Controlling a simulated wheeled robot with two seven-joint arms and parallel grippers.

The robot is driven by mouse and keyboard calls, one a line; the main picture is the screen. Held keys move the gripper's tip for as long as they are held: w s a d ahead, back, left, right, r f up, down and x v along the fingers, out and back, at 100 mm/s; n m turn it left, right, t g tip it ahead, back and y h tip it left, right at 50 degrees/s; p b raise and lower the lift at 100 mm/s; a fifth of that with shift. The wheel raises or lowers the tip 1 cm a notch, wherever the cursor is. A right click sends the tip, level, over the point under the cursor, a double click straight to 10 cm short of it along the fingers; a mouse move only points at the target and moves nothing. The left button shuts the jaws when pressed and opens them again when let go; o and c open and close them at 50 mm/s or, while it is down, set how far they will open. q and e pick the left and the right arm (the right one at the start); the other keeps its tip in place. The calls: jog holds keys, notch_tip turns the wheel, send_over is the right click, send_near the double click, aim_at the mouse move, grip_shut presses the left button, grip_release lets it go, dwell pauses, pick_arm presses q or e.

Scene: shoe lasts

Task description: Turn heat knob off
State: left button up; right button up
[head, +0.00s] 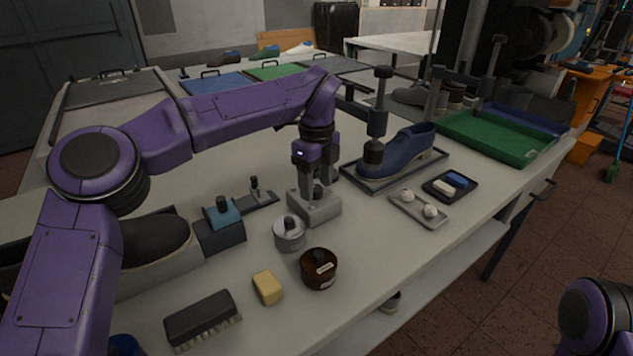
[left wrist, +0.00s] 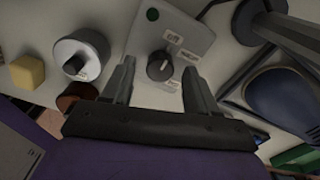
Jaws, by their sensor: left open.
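The heat knob is a round black dial (left wrist: 160,66) on top of a light grey box (head: 322,209). Small white labels stand beside it on the box. One seems to read OFF, the other is too small to read. The way the knob points is not clear. My left gripper (head: 317,184) comes down over the box. In the left wrist view the left gripper (left wrist: 158,80) is open, with one finger on each side of the knob and gaps to it. Its body hides part of the box. My right gripper is out of view; only a piece of arm shows at lower right.
A metal tin (head: 289,234), a brown jar (head: 318,270), a yellow block (head: 267,287) and a brush (head: 202,316) lie in front of the box. A blue shoe (head: 403,155) stands on a tray behind right. A small tray (head: 419,208) holds white balls.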

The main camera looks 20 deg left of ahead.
aim_at(317, 188)
pick_arm(q)
notch_tip(317, 188, up, 10)
jog(key=p, duration=0.1)
dwell(0.4)
